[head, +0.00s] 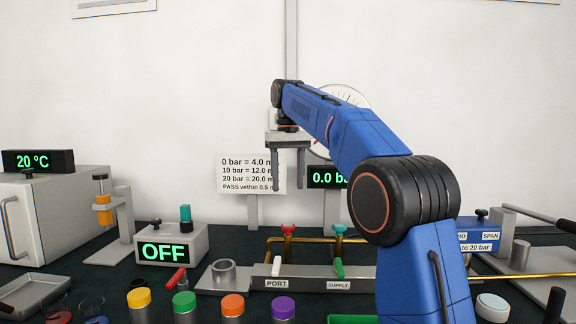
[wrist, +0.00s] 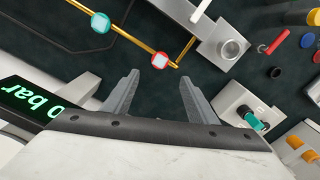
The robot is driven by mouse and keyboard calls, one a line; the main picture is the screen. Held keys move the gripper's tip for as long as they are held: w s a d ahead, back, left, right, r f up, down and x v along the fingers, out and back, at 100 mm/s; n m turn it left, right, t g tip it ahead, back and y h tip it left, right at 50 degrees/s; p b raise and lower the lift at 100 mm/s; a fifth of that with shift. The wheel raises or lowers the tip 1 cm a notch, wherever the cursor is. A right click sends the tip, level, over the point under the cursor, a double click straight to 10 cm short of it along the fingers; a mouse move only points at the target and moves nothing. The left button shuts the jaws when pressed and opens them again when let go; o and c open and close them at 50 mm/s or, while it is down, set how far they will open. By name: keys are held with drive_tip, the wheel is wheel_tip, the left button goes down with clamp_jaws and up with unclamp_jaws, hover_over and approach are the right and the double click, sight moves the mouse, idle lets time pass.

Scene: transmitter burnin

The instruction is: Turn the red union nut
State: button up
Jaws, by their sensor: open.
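The red union nut (head: 288,229) stands on the brass pipework near the back of the bench, above the block labelled PORT. In the wrist view the nut (wrist: 160,61) has a pale top with a red rim and sits near a corner of the brass pipe. My gripper (head: 288,188) points down, open and empty, above the nut in the head view, with a visible gap between them. In the wrist view the nut shows just beyond the space between my fingertips (wrist: 158,78).
A similar teal nut (head: 340,230) stands to the right on the same pipe. White and green levers (head: 338,268) rise in front. A sign (head: 250,172) and a display (head: 326,177) stand behind. Colored-cap cylinders (head: 232,306) line the front; an OFF box (head: 170,246) is left.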

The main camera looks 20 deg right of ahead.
drive_tip(key=shift+r, duration=2.4)
drive_tip(key=shift+s, duration=0.1)
